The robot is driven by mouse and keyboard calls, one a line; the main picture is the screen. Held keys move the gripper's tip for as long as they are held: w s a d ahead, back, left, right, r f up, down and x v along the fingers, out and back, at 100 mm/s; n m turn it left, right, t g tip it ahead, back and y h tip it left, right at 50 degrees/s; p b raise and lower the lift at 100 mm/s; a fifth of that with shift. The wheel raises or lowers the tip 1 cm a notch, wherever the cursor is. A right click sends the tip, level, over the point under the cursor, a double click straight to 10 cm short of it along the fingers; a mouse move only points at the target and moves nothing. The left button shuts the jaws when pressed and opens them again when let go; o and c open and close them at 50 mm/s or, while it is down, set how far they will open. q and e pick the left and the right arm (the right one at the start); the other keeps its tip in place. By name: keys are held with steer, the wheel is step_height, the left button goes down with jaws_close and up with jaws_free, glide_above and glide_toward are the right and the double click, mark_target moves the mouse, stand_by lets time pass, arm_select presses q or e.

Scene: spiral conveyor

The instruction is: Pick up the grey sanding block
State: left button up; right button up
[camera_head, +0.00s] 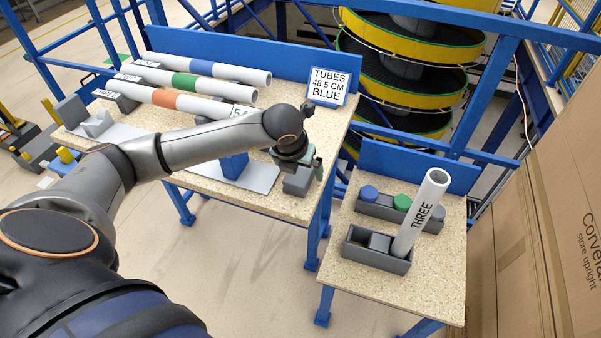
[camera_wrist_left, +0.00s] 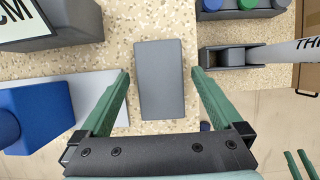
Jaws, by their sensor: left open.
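The grey sanding block (camera_head: 297,181) lies on the speckled table top near the right front corner, partly hidden under my left gripper in the head view. In the left wrist view the grey sanding block (camera_wrist_left: 160,80) is a plain dark grey rectangle, lying lengthwise between my fingers. My left gripper (camera_head: 300,168) points down over it. Its green fingers (camera_wrist_left: 160,78) are open, one on each side of the block, with gaps to both sides. Two green prongs, apparently my right gripper (camera_wrist_left: 301,165), show at the lower right edge of the wrist view.
A blue block-shaped fixture (camera_head: 233,164) on a grey plate stands just left. Banded tubes (camera_head: 207,68) lie behind, with a size sign (camera_head: 328,87). Right, across a gap, a smaller table (camera_head: 348,273) carries a grey holder (camera_head: 372,254) with a leaning tube (camera_head: 420,210).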

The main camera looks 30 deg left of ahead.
arm_select(q)
steer(key=shift+w+f, duration=0.15)
steer(key=shift+f, duration=0.25)
steer(key=shift+f+b, duration=0.2)
steer(key=shift+b, duration=0.25)
stand_by(0.5)
steer(key=c, duration=1.5)
steer(key=shift+r, duration=0.1)
steer(key=shift+c, duration=0.2)
